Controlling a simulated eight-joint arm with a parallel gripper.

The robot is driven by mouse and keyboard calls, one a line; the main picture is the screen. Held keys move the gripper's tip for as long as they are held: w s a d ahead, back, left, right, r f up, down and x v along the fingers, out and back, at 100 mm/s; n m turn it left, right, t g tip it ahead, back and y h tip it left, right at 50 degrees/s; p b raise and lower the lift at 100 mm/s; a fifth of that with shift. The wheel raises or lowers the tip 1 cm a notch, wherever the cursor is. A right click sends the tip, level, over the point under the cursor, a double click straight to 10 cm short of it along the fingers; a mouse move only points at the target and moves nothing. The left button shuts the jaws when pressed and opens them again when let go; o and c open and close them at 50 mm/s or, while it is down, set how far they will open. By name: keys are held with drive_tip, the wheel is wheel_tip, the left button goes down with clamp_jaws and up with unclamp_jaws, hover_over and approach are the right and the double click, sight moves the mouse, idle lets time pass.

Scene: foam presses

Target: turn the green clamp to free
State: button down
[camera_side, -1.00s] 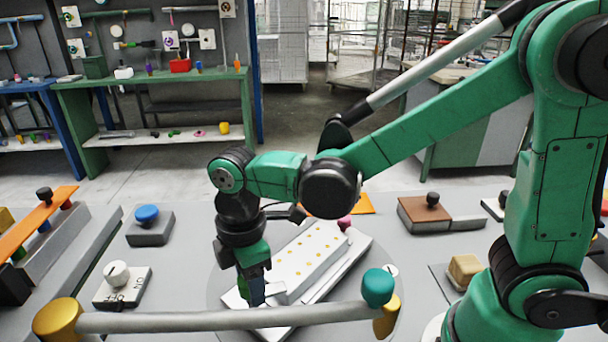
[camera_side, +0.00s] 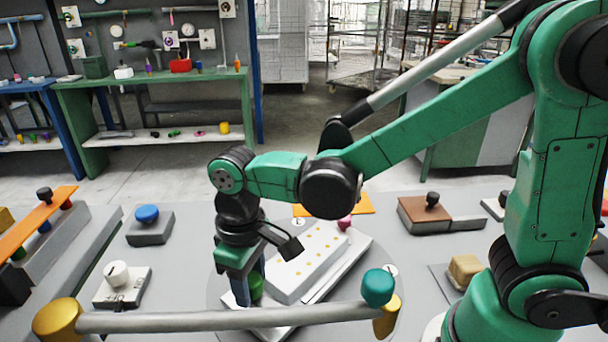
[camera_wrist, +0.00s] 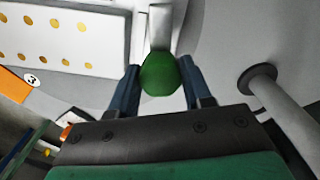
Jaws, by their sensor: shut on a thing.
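The green clamp (camera_wrist: 160,74) is a rounded green knob with a pale bar (camera_wrist: 160,28) running from it in the wrist view. In the side view the green knob (camera_side: 256,286) shows low beside my gripper, near the corner of the white press. My gripper (camera_wrist: 161,78) has its two blue fingers on either side of the knob and is shut on it. In the side view my gripper (camera_side: 249,284) points down, and one finger shows left of the knob. The white press (camera_side: 315,250) with rows of yellow dots lies just right of it.
A grey rail (camera_side: 220,319) with yellow ends and a teal knob (camera_side: 377,287) crosses the front. A white-knobbed block (camera_side: 122,287) and a blue-knobbed block (camera_side: 149,228) stand at left. An orange plate (camera_side: 365,203) lies farther back.

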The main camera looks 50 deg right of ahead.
sight(250, 278)
drive_tip(key=shift+m, duration=0.9)
drive_tip(key=shift+c, duration=1.8)
unclamp_jaws()
drive_tip(key=shift+r, duration=2.85)
